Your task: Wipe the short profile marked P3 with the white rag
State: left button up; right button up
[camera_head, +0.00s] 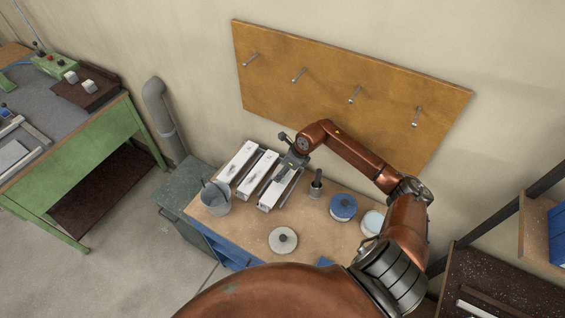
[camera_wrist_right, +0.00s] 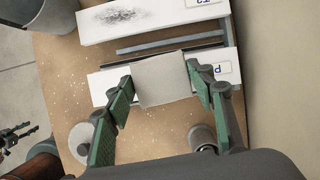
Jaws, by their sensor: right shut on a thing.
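Three white profiles lie side by side on the bench; the rightmost (camera_head: 268,199) is under my right gripper (camera_head: 287,166). In the right wrist view my right gripper (camera_wrist_right: 158,88) is shut on the white rag (camera_wrist_right: 166,82), which lies across this profile (camera_wrist_right: 103,84). Its label (camera_wrist_right: 224,69) shows a P; a finger hides the rest. The neighbouring profile (camera_wrist_right: 150,20) has a dark smudge and a cut-off label. My left gripper (camera_wrist_right: 14,134) shows small at the left edge of the wrist view; its opening is unclear.
A grey bucket (camera_head: 215,197) stands left of the profiles. A dark cup (camera_head: 316,184), a blue-topped tin (camera_head: 343,206) and a pale disc (camera_head: 283,240) stand to the right and front. A pegboard (camera_head: 330,85) hangs behind. Bare bench top (camera_head: 240,238) lies in front.

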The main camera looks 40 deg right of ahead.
notch_tip(320, 180, up, 2)
jog(key=shift+w+r+p, duration=0.15)
jog(key=shift+r+p, duration=0.1)
jog(key=shift+p, duration=0.3)
jog(key=shift+r+p, duration=0.35)
jog(key=shift+r, duration=0.55)
